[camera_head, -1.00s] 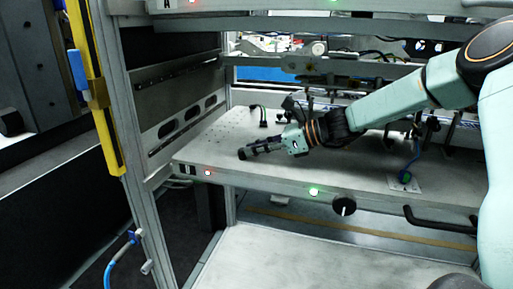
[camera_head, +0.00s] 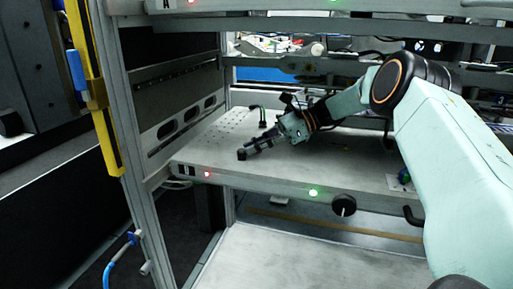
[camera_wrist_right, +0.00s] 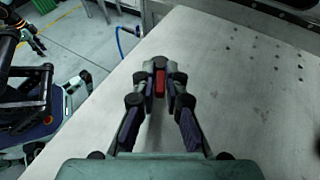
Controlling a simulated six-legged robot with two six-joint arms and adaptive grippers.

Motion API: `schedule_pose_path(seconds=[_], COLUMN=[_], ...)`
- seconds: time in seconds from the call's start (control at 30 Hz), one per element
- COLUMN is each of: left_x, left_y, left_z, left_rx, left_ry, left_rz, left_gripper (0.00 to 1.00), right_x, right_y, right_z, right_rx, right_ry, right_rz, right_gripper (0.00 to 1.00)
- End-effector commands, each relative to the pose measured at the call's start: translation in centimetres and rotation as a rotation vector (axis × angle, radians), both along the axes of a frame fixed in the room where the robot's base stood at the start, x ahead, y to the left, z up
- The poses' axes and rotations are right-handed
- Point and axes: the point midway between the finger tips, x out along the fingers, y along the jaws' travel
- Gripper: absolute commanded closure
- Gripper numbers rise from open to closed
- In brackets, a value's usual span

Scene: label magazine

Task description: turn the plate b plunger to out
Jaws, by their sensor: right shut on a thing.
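The plate b (camera_head: 215,173) is the grey shelf plate across the middle, with a faint dark mark at its front left corner. A small black plunger knob (camera_head: 242,154) stands near that corner. My right gripper (camera_head: 250,149) reaches in from the right, low and tilted, with its fingertips at the knob. In the right wrist view the fingers (camera_wrist_right: 160,82) are closed around a narrow red part (camera_wrist_right: 159,83), which seems to belong to the plunger. The fingers hide most of it, so its turn position cannot be told. My left gripper is not in view.
The plate's front edge carries a red light (camera_head: 207,174), a green light (camera_head: 313,193) and a black rotary knob (camera_head: 344,205). A yellow post (camera_head: 103,130) rises at the left. Another shelf hangs above.

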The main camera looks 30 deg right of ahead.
Motion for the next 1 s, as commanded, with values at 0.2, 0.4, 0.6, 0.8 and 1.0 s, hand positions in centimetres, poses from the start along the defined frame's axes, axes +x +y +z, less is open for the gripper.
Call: schedule_pose_path(seconds=[0.2, 0.4, 0.6, 0.8, 1.0], left_x=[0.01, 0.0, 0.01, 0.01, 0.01], left_y=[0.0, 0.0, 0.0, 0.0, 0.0], left_z=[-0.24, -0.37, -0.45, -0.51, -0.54], left_rx=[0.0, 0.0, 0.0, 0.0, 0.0], left_ry=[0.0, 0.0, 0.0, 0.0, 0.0], left_rz=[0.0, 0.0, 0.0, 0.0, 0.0], left_gripper=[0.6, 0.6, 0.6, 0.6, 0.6], right_x=[0.18, 0.29, 0.43, 0.52, 0.57], right_y=[0.2, 0.21, 0.14, 0.16, 0.16], right_z=[-0.48, -0.52, -0.55, -0.53, -0.52], right_rx=[-0.005, -0.005, -0.004, -0.003, -0.002], right_ry=[0.007, 0.009, 0.009, 0.009, 0.009], right_rz=[0.059, 0.105, 0.141, 0.168, 0.182], right_gripper=[1.0, 1.0, 1.0, 1.0, 1.0])
